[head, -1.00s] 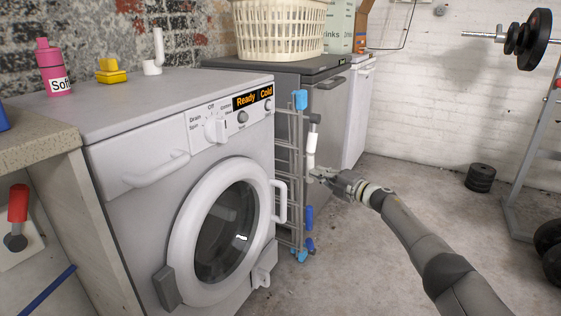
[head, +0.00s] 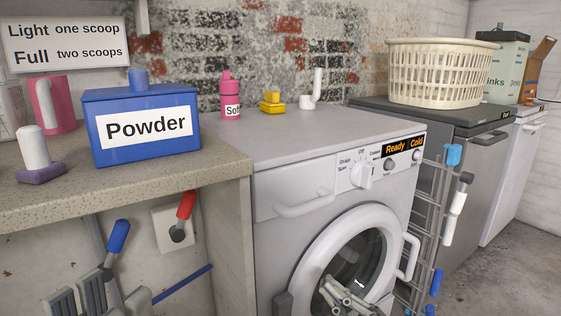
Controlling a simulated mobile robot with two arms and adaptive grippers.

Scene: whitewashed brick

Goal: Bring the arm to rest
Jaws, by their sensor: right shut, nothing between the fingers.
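My right gripper (head: 340,294) is at the bottom edge of the head view, in front of the lower part of the washing machine's round door (head: 352,262). Its fingers are shut with nothing between them. Most of its arm is below the picture. I cannot tell how far it is from the door glass.
The white washing machine (head: 292,178) stands beside a counter (head: 120,186) carrying a blue powder box (head: 145,130). A grey rack (head: 426,200) stands right of the washer, near a grey appliance (head: 474,190). Floor (head: 510,262) shows clear at right.

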